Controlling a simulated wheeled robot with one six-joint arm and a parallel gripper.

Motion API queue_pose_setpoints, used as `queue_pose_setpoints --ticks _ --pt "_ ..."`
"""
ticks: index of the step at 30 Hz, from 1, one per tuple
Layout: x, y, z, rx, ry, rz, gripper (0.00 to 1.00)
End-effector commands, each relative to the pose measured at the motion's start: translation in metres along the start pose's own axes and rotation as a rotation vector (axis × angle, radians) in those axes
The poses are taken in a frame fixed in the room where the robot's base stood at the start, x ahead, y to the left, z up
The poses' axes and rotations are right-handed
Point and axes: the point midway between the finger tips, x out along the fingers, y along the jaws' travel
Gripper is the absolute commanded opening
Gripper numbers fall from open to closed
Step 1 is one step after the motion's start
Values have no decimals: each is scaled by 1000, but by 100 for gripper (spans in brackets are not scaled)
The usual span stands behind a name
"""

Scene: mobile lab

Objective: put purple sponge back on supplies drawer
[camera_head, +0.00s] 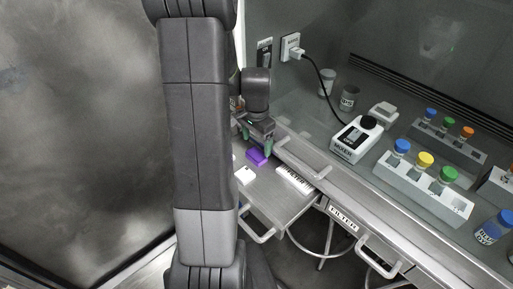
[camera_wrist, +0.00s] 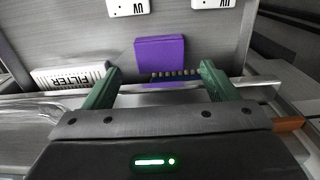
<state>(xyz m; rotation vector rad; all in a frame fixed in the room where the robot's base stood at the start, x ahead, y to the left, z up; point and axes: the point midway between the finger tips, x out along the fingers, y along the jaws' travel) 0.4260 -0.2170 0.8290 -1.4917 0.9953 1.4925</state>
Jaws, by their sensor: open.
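The purple sponge (camera_head: 257,156) lies in the pulled-out metal drawer (camera_head: 268,196), near its inner end by the counter front. It also shows in the wrist view (camera_wrist: 160,53) as a flat purple block, just beyond the fingertips. My gripper (camera_head: 256,140) has green fingers and is close to the sponge, at the counter side of the drawer. In the wrist view my gripper (camera_wrist: 162,69) is open, its fingers wide apart with nothing held between them. The exact height gap between fingers and sponge cannot be told.
A white block (camera_head: 244,175) and a striped white filter piece (camera_head: 294,180) share the drawer. The drawer's front middle is bare.

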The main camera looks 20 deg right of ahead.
Motion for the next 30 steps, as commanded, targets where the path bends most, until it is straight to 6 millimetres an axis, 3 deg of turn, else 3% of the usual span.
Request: queue_pose_setpoints --ticks 3,7,30 --pt "-17 -1 -1 0 3 -3 80" --pt "-26 0 0 0 1 -1 80" --pt "-27 0 0 0 0 0 80"
